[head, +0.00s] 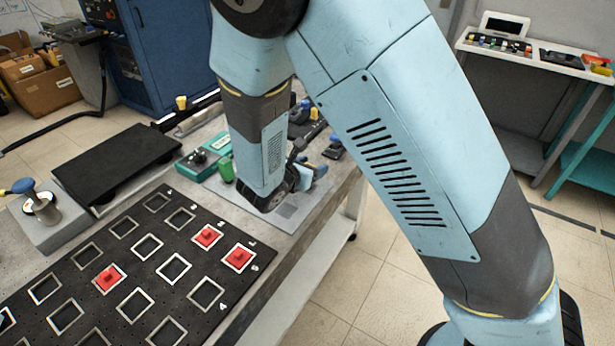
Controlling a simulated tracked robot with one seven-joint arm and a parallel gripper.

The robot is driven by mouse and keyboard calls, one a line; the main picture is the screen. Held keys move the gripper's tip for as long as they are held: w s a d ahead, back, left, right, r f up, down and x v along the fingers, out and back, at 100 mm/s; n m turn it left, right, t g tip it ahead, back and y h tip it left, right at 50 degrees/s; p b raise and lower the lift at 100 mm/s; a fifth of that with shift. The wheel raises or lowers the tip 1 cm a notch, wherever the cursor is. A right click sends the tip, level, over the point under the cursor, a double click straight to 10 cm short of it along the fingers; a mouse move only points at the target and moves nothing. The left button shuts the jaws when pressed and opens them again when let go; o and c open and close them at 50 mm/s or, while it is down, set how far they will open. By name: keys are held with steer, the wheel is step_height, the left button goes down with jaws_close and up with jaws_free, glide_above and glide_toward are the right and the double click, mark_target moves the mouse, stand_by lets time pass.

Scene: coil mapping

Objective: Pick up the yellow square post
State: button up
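A small yellow upright piece (181,102) stands at the back left of the bench, by a dark rail. Another small yellow bit (314,113) shows behind my forearm, among dark tools. Both are too small for me to tell which is the yellow square post. My gripper (300,178) is at the lower end of my arm, over the grey plate at the bench's right side. It is mostly hidden by my wrist, so its fingers and anything between them cannot be made out. It is well to the right of the left yellow piece.
A black board (140,240) with several square frames, some holding red pieces, fills the front left. A green box (205,160), green cup (227,170), black flat platform (118,160) and blue-handled device (38,205) stand near it.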

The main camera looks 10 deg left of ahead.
steer(key=c, duration=1)
steer(key=shift+c, duration=0.2)
